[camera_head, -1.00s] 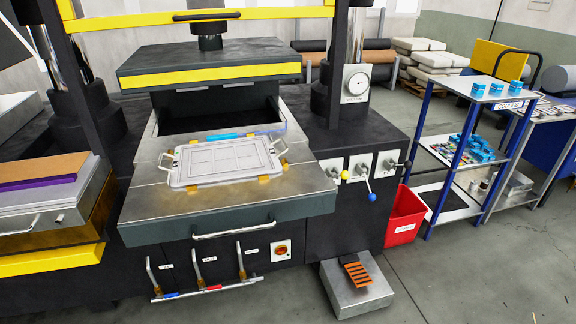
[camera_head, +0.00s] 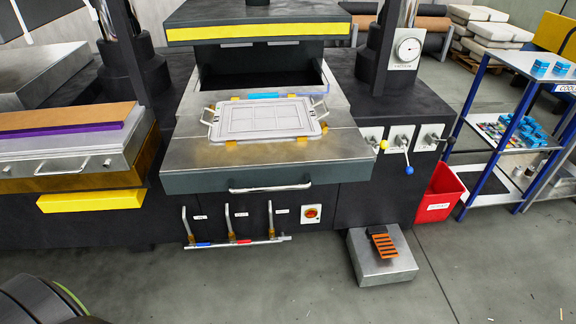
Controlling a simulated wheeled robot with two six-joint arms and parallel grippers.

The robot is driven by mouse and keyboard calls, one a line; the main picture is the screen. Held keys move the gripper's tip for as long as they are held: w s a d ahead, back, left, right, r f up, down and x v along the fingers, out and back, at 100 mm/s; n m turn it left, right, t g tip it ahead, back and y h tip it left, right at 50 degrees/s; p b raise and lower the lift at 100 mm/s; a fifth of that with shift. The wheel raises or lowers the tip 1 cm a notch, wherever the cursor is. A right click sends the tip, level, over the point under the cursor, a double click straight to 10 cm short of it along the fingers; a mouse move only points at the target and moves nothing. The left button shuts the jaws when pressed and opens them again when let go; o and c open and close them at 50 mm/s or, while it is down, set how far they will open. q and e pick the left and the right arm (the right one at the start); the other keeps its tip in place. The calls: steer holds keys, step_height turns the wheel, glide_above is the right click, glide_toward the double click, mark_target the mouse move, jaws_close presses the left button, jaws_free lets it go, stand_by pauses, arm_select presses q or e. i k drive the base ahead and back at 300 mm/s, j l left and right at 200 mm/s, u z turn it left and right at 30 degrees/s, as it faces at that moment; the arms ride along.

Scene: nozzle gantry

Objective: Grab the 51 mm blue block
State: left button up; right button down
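Small blue blocks (camera_head: 540,67) stand on the top shelf of a blue-framed rack at the right. More blue blocks (camera_head: 531,130) lie on its middle shelf among other small parts. I cannot tell which of them is the 51 mm one; any size markings are too small to read. Neither of my grippers is in view.
The rack (camera_head: 477,92) is cut off by the right edge. A press with a flat grey plate (camera_head: 263,119) on its bed fills the middle. The front floor is mostly clear.

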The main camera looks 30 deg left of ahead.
mark_target(539, 66)
steer(key=i+l+z, duration=0.75)
steer(key=i+z, duration=0.2)
steer(key=i, duration=0.2)
steer(key=i+z, duration=0.3)
steer(key=i, duration=0.15)
steer(key=i+l, duration=0.1)
steer(key=i, duration=1.7)
